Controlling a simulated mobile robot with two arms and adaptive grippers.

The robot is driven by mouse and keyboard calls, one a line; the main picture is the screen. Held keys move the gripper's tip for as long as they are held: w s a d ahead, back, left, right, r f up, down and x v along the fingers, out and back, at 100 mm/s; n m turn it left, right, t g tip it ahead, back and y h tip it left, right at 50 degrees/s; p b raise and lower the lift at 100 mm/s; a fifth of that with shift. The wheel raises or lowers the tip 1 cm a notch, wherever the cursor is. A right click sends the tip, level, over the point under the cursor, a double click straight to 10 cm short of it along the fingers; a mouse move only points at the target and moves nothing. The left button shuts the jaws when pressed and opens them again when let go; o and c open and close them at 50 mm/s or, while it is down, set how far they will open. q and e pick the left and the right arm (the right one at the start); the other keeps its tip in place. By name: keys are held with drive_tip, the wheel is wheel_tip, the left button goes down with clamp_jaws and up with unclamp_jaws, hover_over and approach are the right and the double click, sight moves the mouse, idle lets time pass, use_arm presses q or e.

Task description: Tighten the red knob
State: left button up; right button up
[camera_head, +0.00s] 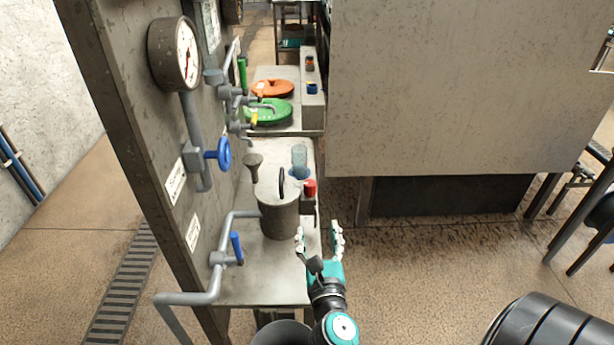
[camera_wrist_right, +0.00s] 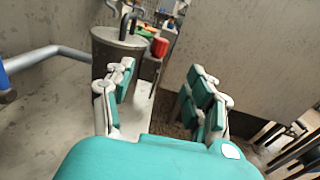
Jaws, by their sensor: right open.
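The red knob (camera_head: 310,187) sits on a small dark block at the right edge of the bench, beside a grey cylindrical pot. In the right wrist view the red knob (camera_wrist_right: 160,47) shows just right of the pot, beyond my fingers. My right gripper (camera_head: 319,232) is open and empty. It is on the near side of the knob and apart from it, by the bench's right edge. In the right wrist view its fingers (camera_wrist_right: 160,95) are spread wide with nothing between them. My left gripper is not in view.
The pot (camera_head: 280,217) with a black handle stands left of the knob. A blue-handled valve (camera_head: 237,248) and grey pipes are at the left. A gauge panel (camera_head: 150,130) borders the bench. A large grey box (camera_head: 450,90) stands to the right, with open floor before it.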

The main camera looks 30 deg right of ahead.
drive_tip(key=p, duration=0.1)
approach(311, 189)
drive_tip(key=w, duration=0.1)
drive_tip(key=x, duration=0.9)
drive_tip(key=shift+w+d+p, duration=0.25)
drive_tip(key=shift+d+p, duration=0.1)
drive_tip(key=shift+w+d, duration=0.15)
drive_tip(key=shift+w, duration=0.15)
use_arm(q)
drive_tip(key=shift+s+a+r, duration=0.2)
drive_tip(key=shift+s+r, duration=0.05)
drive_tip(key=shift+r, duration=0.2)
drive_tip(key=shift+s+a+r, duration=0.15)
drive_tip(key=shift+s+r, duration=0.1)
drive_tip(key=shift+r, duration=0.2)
use_arm(e)
drive_tip(key=shift+w, duration=0.15)
drive_tip(key=shift+c, duration=0.8)
clamp_jaws()
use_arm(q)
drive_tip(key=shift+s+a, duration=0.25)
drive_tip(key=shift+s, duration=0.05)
